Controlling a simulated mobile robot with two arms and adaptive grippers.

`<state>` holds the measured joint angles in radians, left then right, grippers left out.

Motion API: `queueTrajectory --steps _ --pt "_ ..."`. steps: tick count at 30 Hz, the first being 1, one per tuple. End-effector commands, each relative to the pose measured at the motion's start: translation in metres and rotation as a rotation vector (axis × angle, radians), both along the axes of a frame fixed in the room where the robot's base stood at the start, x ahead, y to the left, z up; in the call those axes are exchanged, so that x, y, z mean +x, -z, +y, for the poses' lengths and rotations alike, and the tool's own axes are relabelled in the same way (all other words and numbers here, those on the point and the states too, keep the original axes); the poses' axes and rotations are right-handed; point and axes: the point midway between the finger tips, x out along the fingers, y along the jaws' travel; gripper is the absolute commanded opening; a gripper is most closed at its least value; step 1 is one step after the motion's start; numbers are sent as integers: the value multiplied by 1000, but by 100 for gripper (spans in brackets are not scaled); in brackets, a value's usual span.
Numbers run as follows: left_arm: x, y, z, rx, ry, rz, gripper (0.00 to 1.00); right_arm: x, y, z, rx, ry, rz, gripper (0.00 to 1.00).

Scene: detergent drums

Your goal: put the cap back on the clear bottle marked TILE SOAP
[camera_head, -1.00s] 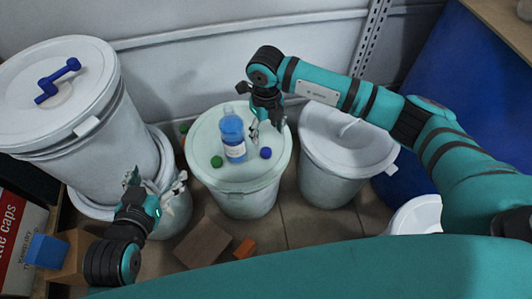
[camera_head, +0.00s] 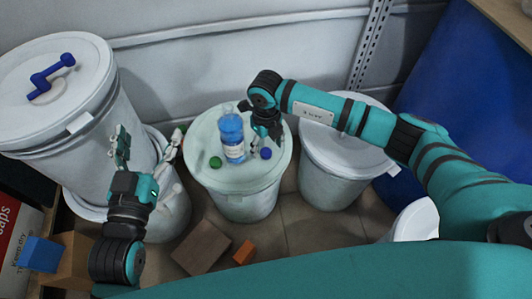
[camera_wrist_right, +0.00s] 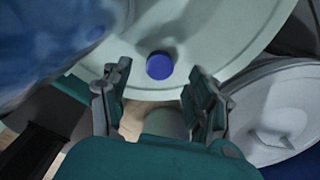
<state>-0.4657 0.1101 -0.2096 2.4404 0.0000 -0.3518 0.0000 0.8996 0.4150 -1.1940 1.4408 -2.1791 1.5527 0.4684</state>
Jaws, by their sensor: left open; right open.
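The clear bottle (camera_head: 232,138) stands upright and uncapped on the pale lid of the middle drum. It holds blue liquid and has a white label too small to read. A blue cap (camera_head: 266,153) lies on the lid just right of it; a green cap (camera_head: 215,162) lies to its left. My right gripper (camera_head: 262,142) is open just above the blue cap, beside the bottle. In the right wrist view the blue cap (camera_wrist_right: 160,66) shows between the open fingertips, not gripped; the bottle (camera_wrist_right: 45,45) is a blurred blue shape at upper left. My left gripper (camera_head: 148,148) is open and empty, left of the middle drum.
The middle drum's lid (camera_head: 205,135) is the work surface. A tall white drum (camera_head: 95,140) with a blue crank handle (camera_head: 50,76) stands left. Another lidded drum (camera_head: 330,175) stands right, under my right arm. Brown (camera_head: 200,246) and orange blocks (camera_head: 244,252) lie on the floor.

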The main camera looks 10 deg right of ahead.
Motion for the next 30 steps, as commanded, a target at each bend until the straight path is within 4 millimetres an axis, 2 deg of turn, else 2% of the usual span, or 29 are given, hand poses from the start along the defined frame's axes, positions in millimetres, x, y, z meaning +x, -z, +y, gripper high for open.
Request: queueTrajectory --steps 3,9,19,20,28,30 --pt "-1 -19 -3 -31 7 -118 85 0 17 0 1 0 0 60" --pt "-4 -39 -5 -59 13 -220 85 0 27 1 2 0 -1 60" --pt "-4 -40 -5 -60 13 -225 85 0 27 1 2 0 -1 60" --pt "-4 -40 -5 -60 13 -225 85 0 27 1 2 0 -1 58" --pt "-4 -40 -4 -59 13 -224 85 0 27 1 2 0 -1 23" --pt "-4 -40 -4 -58 13 -223 85 0 27 0 2 0 -1 23"
